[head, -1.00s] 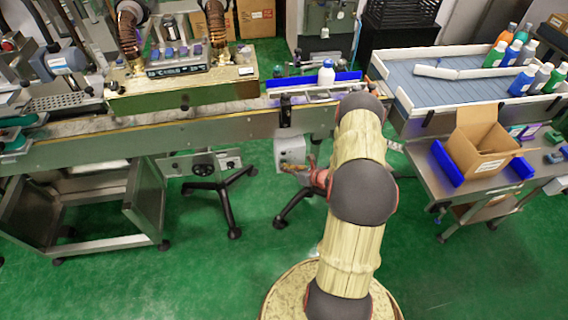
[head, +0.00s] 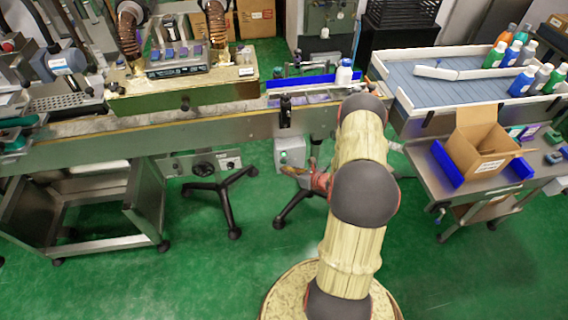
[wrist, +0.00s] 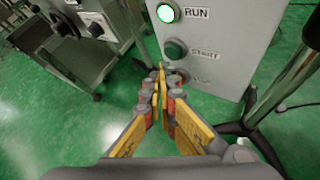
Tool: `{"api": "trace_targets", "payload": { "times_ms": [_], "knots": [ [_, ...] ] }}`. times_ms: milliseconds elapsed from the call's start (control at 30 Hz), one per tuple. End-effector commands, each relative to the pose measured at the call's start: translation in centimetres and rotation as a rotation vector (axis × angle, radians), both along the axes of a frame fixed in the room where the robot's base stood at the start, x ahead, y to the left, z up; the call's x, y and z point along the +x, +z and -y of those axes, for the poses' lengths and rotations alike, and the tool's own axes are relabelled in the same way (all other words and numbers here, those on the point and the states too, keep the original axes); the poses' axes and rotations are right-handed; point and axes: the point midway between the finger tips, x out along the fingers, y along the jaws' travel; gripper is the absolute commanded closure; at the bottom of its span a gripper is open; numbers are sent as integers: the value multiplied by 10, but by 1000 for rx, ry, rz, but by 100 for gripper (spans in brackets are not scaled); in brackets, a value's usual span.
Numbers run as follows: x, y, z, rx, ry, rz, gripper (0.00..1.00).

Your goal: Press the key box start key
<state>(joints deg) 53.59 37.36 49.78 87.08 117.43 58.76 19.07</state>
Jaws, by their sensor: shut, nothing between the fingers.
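The key box (wrist: 215,45) is a grey box below the conveyor; it also shows in the head view (head: 291,150). Its RUN lamp (wrist: 166,13) glows green. The green start key (wrist: 175,49) sits below the lamp, beside a label reading START. A reddish key (wrist: 174,79) lies lower, largely hidden behind my fingers. My gripper (wrist: 160,72) is shut and empty, its fingertips just below the start key in the wrist picture. I cannot tell whether they touch the box. In the head view my gripper (head: 297,174) is partly visible at the box's lower edge.
The conveyor (head: 200,130) runs above the box, with a white bottle (head: 344,72) near its right end. A black-footed stand (head: 222,192) and a metal post (wrist: 285,80) are close by. A side table with an open carton (head: 478,150) stands right. Green floor is open in front.

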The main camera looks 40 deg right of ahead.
Motion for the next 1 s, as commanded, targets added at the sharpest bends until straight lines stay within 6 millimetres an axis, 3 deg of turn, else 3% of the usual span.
{"api": "trace_targets", "payload": {
  "times_ms": [367, 1000],
  "knots": [
    [-3, 0, -2, 1, 0, 0, 100],
    [-43, 0, -26, 0, 0, 1, 100]
  ]
}}
